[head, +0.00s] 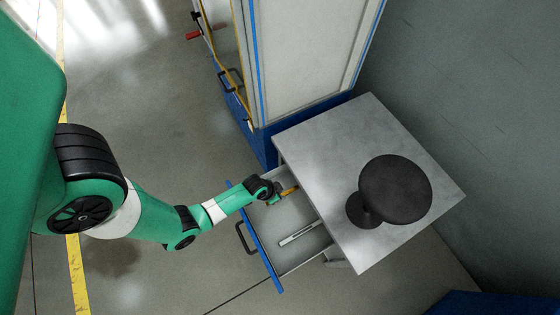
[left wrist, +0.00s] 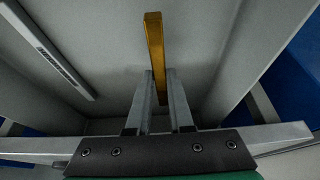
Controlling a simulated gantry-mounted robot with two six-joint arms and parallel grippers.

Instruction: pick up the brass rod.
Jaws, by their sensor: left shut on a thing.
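The brass rod (head: 290,190) is a short yellow-gold square bar in the open drawer (head: 283,218). It also shows in the left wrist view (left wrist: 155,45), its far part standing out beyond the fingertips. My left gripper (left wrist: 160,73) is shut on the rod, with one finger on each side of it. In the head view my left gripper (head: 277,196) reaches down into the drawer near its back left corner, and the wrist partly hides it. I cannot tell whether the rod touches the drawer floor. My right gripper is in neither view.
A pale metal bar with dark markings (head: 301,233) lies in the drawer, apart from the rod. The grey tabletop (head: 320,150) overhangs the drawer's back and carries a black round-topped stool-like object (head: 395,190). A tall cabinet (head: 310,60) stands behind.

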